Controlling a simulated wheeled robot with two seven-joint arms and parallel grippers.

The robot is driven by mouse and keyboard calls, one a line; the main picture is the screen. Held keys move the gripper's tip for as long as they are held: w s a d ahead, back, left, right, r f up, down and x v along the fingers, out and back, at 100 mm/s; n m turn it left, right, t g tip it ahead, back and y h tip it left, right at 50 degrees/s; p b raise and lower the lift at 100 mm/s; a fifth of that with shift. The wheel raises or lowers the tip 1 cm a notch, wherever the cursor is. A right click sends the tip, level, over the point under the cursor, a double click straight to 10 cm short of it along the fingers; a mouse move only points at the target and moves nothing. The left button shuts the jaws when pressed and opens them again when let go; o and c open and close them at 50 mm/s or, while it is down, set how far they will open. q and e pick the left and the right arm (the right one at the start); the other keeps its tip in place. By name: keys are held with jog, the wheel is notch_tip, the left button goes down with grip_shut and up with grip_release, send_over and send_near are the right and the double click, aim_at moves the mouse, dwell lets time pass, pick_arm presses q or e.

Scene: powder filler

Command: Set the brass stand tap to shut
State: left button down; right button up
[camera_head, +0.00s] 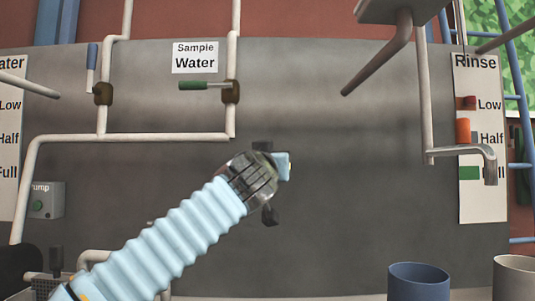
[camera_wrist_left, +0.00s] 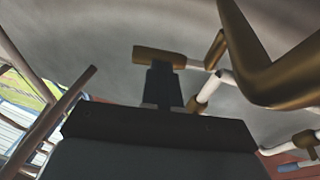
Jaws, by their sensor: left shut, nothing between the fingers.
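In the left wrist view, a thick brass-coloured bent pipe (camera_wrist_left: 265,85) fills the right side. A short brass-coloured bar (camera_wrist_left: 148,53) lies across the tip of my left gripper (camera_wrist_left: 162,68). I cannot tell whether they touch, or which brass part belongs to the stand tap. The gripper is shut and empty. In the head view, my left gripper (camera_head: 270,183) is in front of the grey panel, at the end of the pale blue sleeved arm. No brass stand tap can be made out clearly there. My right gripper is not in view.
A green-handled valve (camera_head: 195,86) is beside the Sample Water sign (camera_head: 195,57), and a blue-handled valve (camera_head: 92,57) is left of it. A metal spout (camera_head: 488,155) is by the Rinse sign (camera_head: 482,205). A blue cup (camera_head: 418,287) stands low right. The panel's middle right is clear.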

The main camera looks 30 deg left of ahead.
pick_arm(q)
jog(key=shift+w+a, duration=0.1)
jog(key=shift+w, duration=0.15)
jog(key=shift+w+r+b, duration=0.1)
jog(key=shift+w+b, duration=0.45)
jog(key=shift+w, duration=0.3)
